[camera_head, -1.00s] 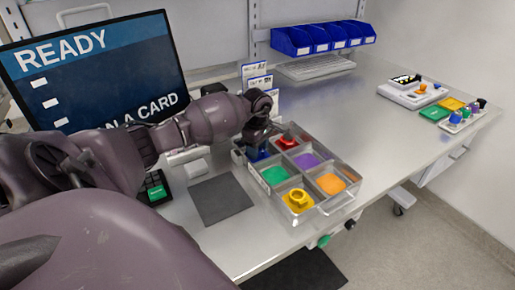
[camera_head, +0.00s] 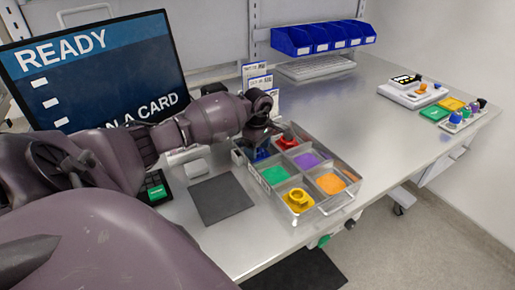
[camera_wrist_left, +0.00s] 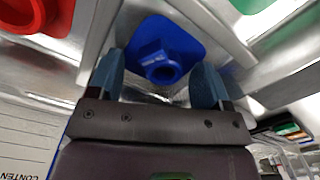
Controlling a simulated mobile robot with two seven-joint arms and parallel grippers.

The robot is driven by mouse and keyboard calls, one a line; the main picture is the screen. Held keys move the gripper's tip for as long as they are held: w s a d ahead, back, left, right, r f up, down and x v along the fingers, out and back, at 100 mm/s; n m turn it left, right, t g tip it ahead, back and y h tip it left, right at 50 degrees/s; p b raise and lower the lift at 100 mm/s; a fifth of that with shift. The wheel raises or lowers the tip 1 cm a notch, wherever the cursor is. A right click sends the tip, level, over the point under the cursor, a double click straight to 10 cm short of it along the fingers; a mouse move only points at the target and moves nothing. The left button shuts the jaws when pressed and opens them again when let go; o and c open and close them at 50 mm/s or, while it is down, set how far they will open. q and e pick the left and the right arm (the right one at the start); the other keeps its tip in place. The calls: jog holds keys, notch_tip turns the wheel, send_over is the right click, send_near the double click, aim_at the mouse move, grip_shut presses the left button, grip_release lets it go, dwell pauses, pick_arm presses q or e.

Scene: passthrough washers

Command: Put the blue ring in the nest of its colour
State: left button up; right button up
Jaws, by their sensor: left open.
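The blue ring (camera_wrist_left: 161,66) sits on the blue nest (camera_wrist_left: 185,38), a blue square pad in a clear-walled compartment of the tray (camera_head: 328,210). My left gripper (camera_wrist_left: 158,82) is open, with one finger on each side of the ring and visible gaps between them. In the head view the left gripper (camera_head: 261,142) is down at the tray's back left compartment, and hides most of the ring there. Some blue (camera_head: 261,155) shows below the fingers. My right gripper is not in view.
A red ring (camera_head: 287,142) and a yellow ring (camera_head: 299,200) sit in other compartments. Card stands (camera_head: 257,80) rise behind the gripper. Clear dividers surround the fingers.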

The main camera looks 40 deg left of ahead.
pick_arm(q)
notch_tip(320, 180, up, 12)
jog(key=shift+b, duration=0.3)
dwell(0.4)
jog(key=shift+f, duration=0.1)
